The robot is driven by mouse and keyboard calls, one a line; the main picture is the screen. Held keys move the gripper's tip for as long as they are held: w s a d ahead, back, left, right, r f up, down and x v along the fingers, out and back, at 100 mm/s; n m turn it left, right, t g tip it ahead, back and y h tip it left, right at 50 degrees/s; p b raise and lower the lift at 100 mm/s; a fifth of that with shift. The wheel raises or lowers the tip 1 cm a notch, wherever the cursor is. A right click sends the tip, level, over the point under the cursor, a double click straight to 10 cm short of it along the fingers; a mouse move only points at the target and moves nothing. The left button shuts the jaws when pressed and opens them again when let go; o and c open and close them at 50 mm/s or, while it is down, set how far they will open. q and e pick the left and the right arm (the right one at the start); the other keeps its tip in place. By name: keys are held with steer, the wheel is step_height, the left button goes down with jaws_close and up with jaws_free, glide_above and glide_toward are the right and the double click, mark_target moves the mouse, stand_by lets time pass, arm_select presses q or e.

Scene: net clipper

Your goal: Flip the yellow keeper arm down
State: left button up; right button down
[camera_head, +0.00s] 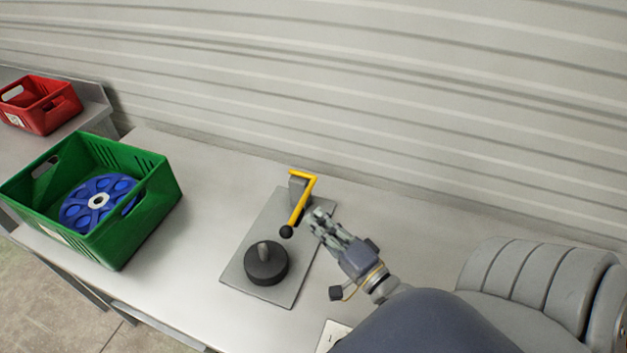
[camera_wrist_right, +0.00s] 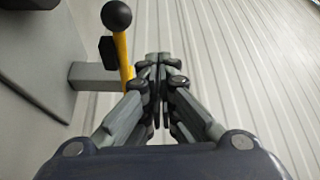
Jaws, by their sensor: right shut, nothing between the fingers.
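The yellow keeper arm (camera_head: 300,206) is a bent bar on a grey block (camera_head: 298,187) at the back of a grey plate (camera_head: 235,273). Its black ball knob (camera_head: 286,231) points toward the front of the plate. In the right wrist view the yellow arm (camera_wrist_right: 123,62) and its knob (camera_wrist_right: 116,16) show left of the fingers. My right gripper (camera_head: 317,216) is shut and empty, just right of the yellow arm. I cannot tell whether it touches the arm. My left gripper is not in view.
A black round disc with a grey post (camera_head: 266,264) sits on the plate's front part. A green crate (camera_head: 150,217) holding a blue wheel (camera_head: 86,211) stands on the left of the table. A red crate (camera_head: 45,117) is farther left. A ribbed wall (camera_head: 400,90) closes the back.

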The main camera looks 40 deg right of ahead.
steer(key=s+d+f+b, duration=0.1)
steer(key=s+f, duration=0.2)
steer(key=s, duration=0.2)
steer(key=shift+s+d, duration=0.3)
steer(key=shift+d, duration=0.1)
